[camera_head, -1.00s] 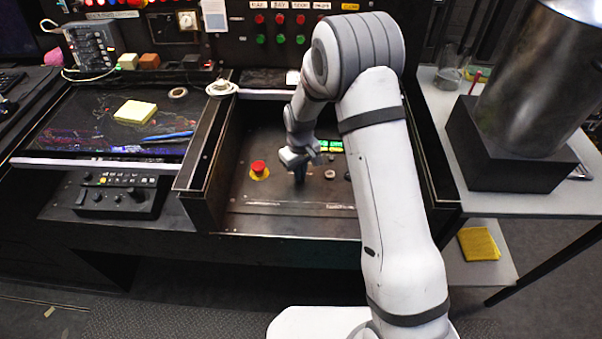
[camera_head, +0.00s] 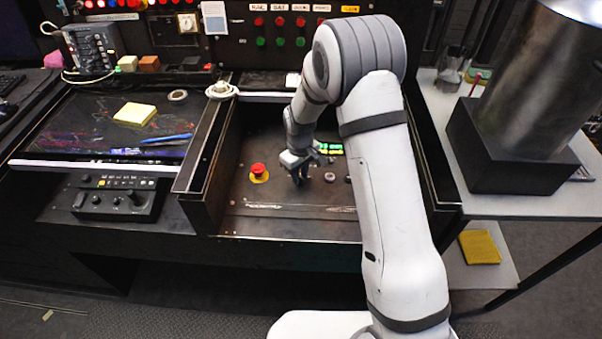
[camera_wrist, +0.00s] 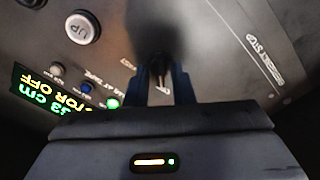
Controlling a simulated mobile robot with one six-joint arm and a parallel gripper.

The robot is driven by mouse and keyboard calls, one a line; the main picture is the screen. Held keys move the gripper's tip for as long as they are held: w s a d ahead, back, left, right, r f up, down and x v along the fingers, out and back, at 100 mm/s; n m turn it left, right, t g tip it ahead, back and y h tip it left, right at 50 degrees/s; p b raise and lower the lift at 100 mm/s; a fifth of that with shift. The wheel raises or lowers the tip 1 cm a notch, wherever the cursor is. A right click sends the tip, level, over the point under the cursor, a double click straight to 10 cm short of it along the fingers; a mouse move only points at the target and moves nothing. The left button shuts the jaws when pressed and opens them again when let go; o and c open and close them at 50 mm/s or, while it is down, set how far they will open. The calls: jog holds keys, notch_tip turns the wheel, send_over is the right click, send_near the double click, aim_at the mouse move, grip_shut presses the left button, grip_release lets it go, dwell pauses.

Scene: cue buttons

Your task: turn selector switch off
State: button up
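My gripper (camera_head: 299,182) points down at the control panel (camera_head: 265,213), right of the red emergency stop button (camera_head: 259,171). In the wrist view my gripper (camera_wrist: 158,88) has its two fingers apart, with blue inner edges. A dark, blurred knob shape (camera_wrist: 156,62) shows between and beyond the fingers; it looks like the selector switch. Its turned position is too dark to read, and I cannot tell whether the fingers touch it. In the head view the gripper hides it.
The wrist view shows an UP button (camera_wrist: 82,27), small buttons and a green-lettered display (camera_wrist: 40,92), partly cut off. The panel lies in a recess with raised dark side walls (camera_head: 207,165).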

jog(key=shift+o, duration=0.7)
notch_tip(320, 180, up, 8)
jog(key=shift+f, duration=0.1)
dwell(0.3)
jog(key=s+d+r+m+t+p, duration=0.1)
jog(key=s+d+r+m, duration=0.1)
jog(key=s+d+r, duration=0.4)
jog(key=s+d+r+m, duration=0.2)
jog(key=s+d+r, duration=0.2)
jog(key=r, duration=0.5)
jog(key=s+d+r+m, duration=0.2)
jog(key=s+d, duration=0.1)
jog(key=s, duration=0.5)
jog(key=s+d+r+m+t+p, duration=0.1)
jog(key=s+d+r+m, duration=0.1)
jog(key=s, duration=0.6)
jog(key=shift+s+d+r+m+t, duration=0.15)
jog(key=shift+d+r+m+t, duration=0.2)
jog(key=shift+d, duration=0.45)
